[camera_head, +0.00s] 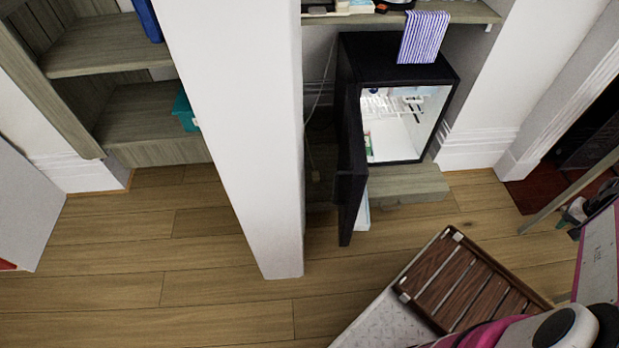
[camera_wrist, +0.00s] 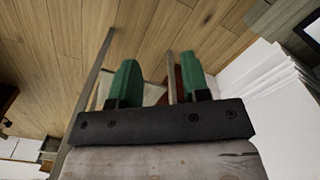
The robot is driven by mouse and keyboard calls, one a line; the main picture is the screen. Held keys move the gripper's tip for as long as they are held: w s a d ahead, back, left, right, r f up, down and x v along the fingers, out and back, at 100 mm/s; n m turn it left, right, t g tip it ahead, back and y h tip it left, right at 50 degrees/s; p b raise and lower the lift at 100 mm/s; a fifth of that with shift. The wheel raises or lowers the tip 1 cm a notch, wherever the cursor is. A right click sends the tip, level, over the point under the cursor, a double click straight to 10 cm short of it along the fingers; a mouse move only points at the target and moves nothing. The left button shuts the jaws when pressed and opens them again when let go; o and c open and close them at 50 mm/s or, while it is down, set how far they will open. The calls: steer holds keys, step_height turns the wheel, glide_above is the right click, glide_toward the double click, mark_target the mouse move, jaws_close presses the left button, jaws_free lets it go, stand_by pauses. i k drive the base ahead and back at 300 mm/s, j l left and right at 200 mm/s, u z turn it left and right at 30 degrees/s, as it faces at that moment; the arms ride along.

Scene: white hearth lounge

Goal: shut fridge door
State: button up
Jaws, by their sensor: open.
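A small black fridge (camera_head: 350,50) stands on a low wooden ledge in an alcove, in the head view. Its black door (camera_head: 351,165) stands wide open, hinged on the left side and swung out toward the room. The lit white interior (camera_head: 395,130) shows a wire rack and a few small items. My gripper (camera_wrist: 158,82) shows in the wrist view with two green fingers apart and nothing between them. It is over the floor area, away from the door. The fridge door cannot be made out in the wrist view.
A white pillar (camera_head: 245,130) stands left of the door. A slatted wooden stool or table (camera_head: 465,285) is on the floor in front and to the right. A striped cloth (camera_head: 423,37) hangs over the fridge top. Wooden floor (camera_head: 220,290) is clear at the left.

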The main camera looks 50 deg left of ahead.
mark_target(351, 177)
steer(key=k+u, duration=0.25)
steer(key=u, duration=0.15)
steer(key=k+j+u, duration=0.25)
steer(key=u, duration=0.15)
steer(key=k+j+u, duration=0.2)
steer(key=u, duration=0.2)
steer(key=k+j, duration=0.35)
steer(key=k+j+u, duration=0.1)
steer(key=k+j, duration=0.2)
steer(key=j, duration=0.25)
steer(key=k+j+z, duration=0.1)
steer(key=k+z, duration=0.15)
steer(key=z, duration=0.2)
steer(key=k+z, duration=0.4)
steer(key=i+j+z, duration=0.1)
steer(key=z, duration=0.2)
steer(key=i+j, duration=0.2)
steer(key=i, duration=0.05)
